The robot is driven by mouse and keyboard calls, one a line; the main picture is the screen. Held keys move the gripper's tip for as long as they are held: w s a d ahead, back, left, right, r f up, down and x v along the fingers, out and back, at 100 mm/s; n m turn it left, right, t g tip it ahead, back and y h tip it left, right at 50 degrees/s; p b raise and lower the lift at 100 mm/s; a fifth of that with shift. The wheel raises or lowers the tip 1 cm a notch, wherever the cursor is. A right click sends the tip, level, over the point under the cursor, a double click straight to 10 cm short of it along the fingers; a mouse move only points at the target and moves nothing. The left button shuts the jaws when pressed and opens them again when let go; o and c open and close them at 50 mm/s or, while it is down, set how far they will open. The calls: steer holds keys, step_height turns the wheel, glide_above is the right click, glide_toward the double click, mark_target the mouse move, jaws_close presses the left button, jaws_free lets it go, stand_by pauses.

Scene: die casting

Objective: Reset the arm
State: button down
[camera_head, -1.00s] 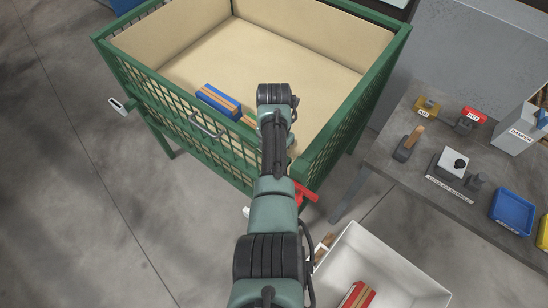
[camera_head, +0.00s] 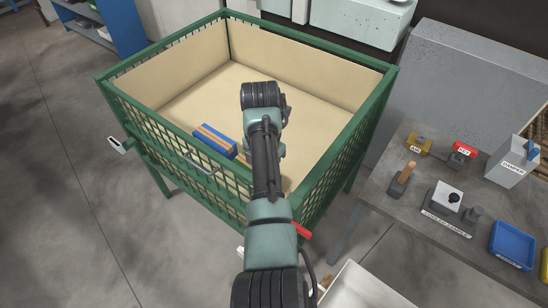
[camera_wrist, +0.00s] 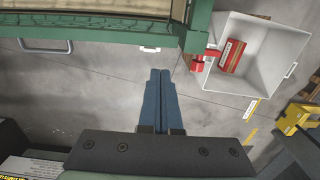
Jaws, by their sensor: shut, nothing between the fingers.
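My gripper (camera_wrist: 159,100) shows in the wrist view with its two blue fingers together and nothing between them. It points down over the grey floor, between the green crate's edge and the white bin. In the head view my arm reaches forward over the near side of the green crate (camera_head: 350,150), and the gripper's fingers are hidden behind my arm. The crate has beige lining, and a blue and tan block (camera_head: 214,139) lies inside it near the left front wall.
A grey table (camera_head: 388,221) at the right carries a blue tray (camera_head: 513,243) and labelled items. A blue shelf (camera_head: 122,25) stands at the back left.

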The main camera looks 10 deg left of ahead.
steer(key=shift+w+a, duration=0.1)
steer(key=shift+w, duration=0.05)
steer(key=w+r+m+t+y, duration=0.1)
steer(key=w+r+m+t, duration=0.25)
steer(key=r, duration=0.35)
steer(key=w+r+m+t+y+b, duration=0.1)
steer(key=w+r+m+t, duration=0.25)
steer(key=r, duration=0.25)
steer(key=w+r+m+t+y, duration=0.1)
steer(key=w+r+m+t, duration=0.3)
steer(key=r, duration=0.3)
step_height(320, 180, up, 11)
steer(key=s+d+m+t, duration=0.2)
steer(key=d+m+t, duration=0.15)
steer(key=m, duration=0.25)
steer(key=s+d+r+m+t+h, duration=0.1)
steer(key=s+d+r+m+t, duration=0.1)
steer(key=s+r+m+t, duration=0.2)
steer(key=s+d+r+m+t+h+b, duration=0.1)
steer(key=s+d+r+m+t, duration=0.2)
steer(key=s+r, duration=0.8)
steer(key=s+d+r+m+t, duration=0.3)
steer(key=s+r+m+t, duration=0.2)
steer(key=r, duration=0.5)
steer(key=s+m, duration=0.2)
steer(key=s, duration=0.1)
steer(key=shift+d+r+h, duration=0.2)
steer(key=shift+h, duration=0.2)
